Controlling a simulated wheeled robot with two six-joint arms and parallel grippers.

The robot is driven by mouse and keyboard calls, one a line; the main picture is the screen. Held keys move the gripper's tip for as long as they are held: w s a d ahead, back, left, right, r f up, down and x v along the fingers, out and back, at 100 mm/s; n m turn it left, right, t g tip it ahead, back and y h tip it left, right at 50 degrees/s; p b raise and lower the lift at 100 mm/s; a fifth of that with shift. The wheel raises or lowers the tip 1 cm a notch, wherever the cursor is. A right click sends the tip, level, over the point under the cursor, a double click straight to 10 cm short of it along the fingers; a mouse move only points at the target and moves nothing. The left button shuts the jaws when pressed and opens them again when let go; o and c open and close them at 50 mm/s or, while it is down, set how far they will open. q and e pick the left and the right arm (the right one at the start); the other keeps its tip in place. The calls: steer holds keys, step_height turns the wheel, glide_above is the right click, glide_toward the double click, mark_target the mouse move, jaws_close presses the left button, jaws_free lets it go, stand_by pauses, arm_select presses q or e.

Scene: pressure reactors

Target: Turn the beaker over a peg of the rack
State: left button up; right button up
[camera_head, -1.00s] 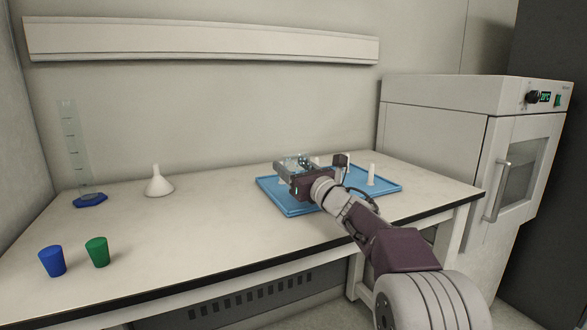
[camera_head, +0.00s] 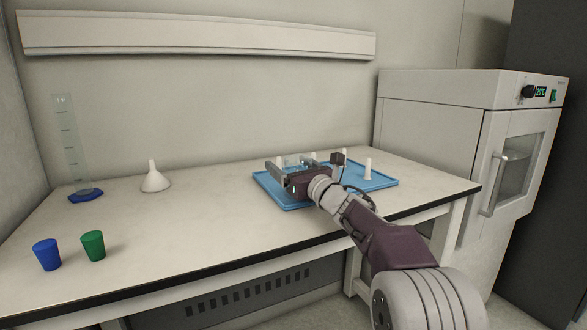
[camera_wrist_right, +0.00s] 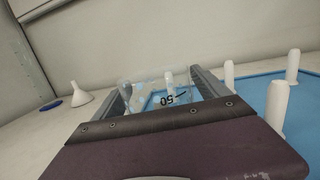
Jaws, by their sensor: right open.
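The clear glass beaker (camera_wrist_right: 150,90) is upside down between the fingers of my right gripper (camera_wrist_right: 163,88) in the right wrist view; its "50" mark reads inverted. A white peg shows through the glass, and the beaker appears to stand over it. In the head view the beaker (camera_head: 297,161) is partly hidden by my right gripper (camera_head: 290,170), which is open around it. The rack is a blue tray (camera_head: 288,206) with several upright white pegs, one of them bare at its right (camera_head: 367,168). My left gripper is out of view.
A white oven (camera_head: 455,140) stands at the right. The bench middle is clear.

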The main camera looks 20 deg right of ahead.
steer(key=v, duration=0.8)
steer(key=shift+r, duration=0.1)
steer(key=shift+s, duration=0.4)
